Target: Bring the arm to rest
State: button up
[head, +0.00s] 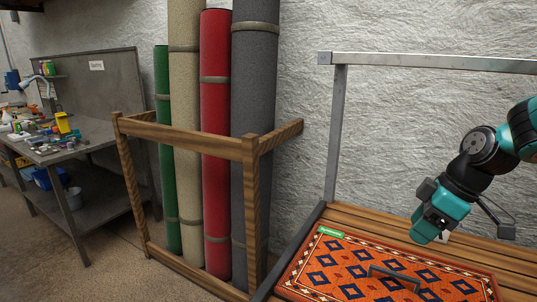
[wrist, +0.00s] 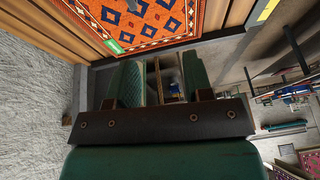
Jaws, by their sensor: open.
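The arm comes in from the right edge and is bent, with the gripper angled down to the left. In the wrist view the two green fingers of my gripper (wrist: 160,78) stand apart with nothing held between them. The rug (wrist: 160,15) shows at the top of that view, beyond the fingertips. A dark handle-shaped object (head: 395,276) lies on the rug in the head view.
The rug lies on a slatted wooden table (head: 375,218) with a metal frame (head: 337,130). A wooden rack (head: 190,140) holds rolled rugs, green, beige, red (head: 215,110) and grey, to the left. A cluttered workbench (head: 85,135) stands at far left. Open floor lies in front of it.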

jog(key=s+a+r+m+g, duration=0.1)
jog(key=s+a+r, duration=0.1)
jog(key=s+a, duration=0.7)
jog(key=s+a+r+m+g, duration=0.1)
jog(key=s+a+r+m, duration=0.1)
jog(key=s+a, duration=0.7)
jog(key=shift+s+a+r, duration=0.25)
jog(key=shift+s+r, duration=0.15)
jog(key=shift+r, duration=0.1)
jog(key=shift+d, duration=0.1)
